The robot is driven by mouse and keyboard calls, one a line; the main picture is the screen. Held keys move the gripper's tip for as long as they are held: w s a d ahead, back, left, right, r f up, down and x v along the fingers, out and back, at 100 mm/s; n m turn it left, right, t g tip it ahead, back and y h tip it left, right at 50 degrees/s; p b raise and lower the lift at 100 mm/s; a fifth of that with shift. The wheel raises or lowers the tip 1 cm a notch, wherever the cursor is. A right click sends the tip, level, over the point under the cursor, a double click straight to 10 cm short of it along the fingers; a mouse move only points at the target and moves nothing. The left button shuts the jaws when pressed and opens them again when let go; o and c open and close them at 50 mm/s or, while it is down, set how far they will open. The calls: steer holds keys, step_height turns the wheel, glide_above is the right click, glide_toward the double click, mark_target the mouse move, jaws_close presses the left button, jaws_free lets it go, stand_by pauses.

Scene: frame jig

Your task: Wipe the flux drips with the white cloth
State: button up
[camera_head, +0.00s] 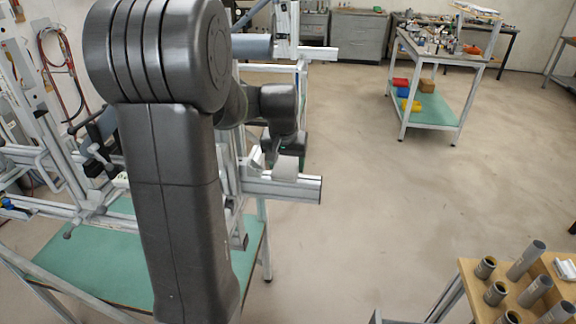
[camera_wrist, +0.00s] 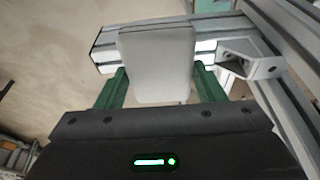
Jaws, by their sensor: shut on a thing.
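The white cloth (camera_wrist: 158,62) is a flat pale pad between the two green fingers of my gripper (camera_wrist: 160,72) in the wrist view. My gripper is shut on it. The cloth lies over or against an aluminium beam (camera_wrist: 108,52), covering part of it; I cannot tell if they touch. In the head view the cloth (camera_head: 286,167) shows as a small pale patch just above the beam's end (camera_head: 300,188), below my gripper (camera_head: 278,150). I can make out no flux drips in either view.
A metal corner bracket (camera_wrist: 250,60) and another beam stand close right of the cloth. The frame jig rests on a green-topped table (camera_head: 95,255), partly behind my arm. A wooden table (camera_head: 480,275) with several grey tubes stands at lower right. The floor between is clear.

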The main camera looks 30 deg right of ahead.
steer(key=shift+r+p, duration=1.6)
steer(key=shift+r, duration=0.95)
